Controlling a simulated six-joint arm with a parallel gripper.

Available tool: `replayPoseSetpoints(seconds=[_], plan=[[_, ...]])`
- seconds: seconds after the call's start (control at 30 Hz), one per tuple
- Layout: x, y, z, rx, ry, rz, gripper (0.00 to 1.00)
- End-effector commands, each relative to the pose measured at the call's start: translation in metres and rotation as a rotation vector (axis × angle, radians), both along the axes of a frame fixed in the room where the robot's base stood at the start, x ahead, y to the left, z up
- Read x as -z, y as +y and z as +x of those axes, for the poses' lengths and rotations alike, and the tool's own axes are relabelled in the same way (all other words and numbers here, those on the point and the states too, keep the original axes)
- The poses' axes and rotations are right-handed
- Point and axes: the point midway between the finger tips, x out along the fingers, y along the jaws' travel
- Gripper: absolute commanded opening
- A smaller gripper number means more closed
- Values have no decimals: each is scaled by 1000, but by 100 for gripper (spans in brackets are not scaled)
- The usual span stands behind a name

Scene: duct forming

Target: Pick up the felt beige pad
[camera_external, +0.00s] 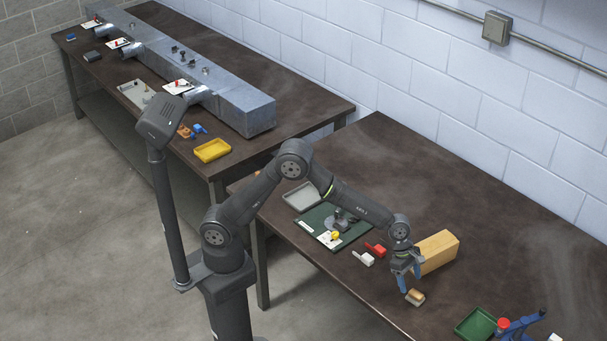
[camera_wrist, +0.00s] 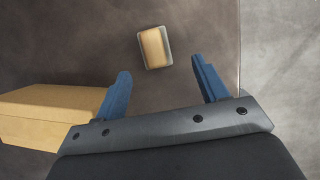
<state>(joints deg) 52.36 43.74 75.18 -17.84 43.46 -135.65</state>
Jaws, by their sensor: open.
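The felt beige pad (camera_wrist: 153,48) is a small rounded block with a grey edge or base, lying on the dark table. In the wrist view it is ahead of my gripper (camera_wrist: 162,82), between the lines of the two blue fingers and apart from both. In the external view the pad (camera_external: 415,297) lies just below and right of my gripper (camera_external: 406,282), near the table's front edge. My gripper is open and empty, pointing down above the table.
A large tan block (camera_external: 438,251) stands close beside my gripper; it also shows at left in the wrist view (camera_wrist: 50,112). Red (camera_external: 376,249) and white (camera_external: 364,259) pieces lie left of the gripper. A green tray (camera_external: 476,324) is at lower right. The back of the table is clear.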

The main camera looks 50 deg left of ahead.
Motion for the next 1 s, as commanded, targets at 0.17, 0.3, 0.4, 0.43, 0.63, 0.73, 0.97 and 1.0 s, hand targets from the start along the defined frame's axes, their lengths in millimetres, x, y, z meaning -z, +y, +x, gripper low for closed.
replayPoseSetpoints(seconds=[0.17,0.3,0.4,0.43,0.63,0.73,0.97,1.0], plan=[[12,-5,1,1,0,0,66],[26,-7,4,1,0,1,66],[41,-10,9,1,0,1,66],[45,-11,9,1,0,2,66],[60,-19,10,0,-2,-1,66],[61,-19,10,0,-3,-2,66],[60,-19,10,0,-3,-1,47],[60,-19,10,0,-2,-1,39]])
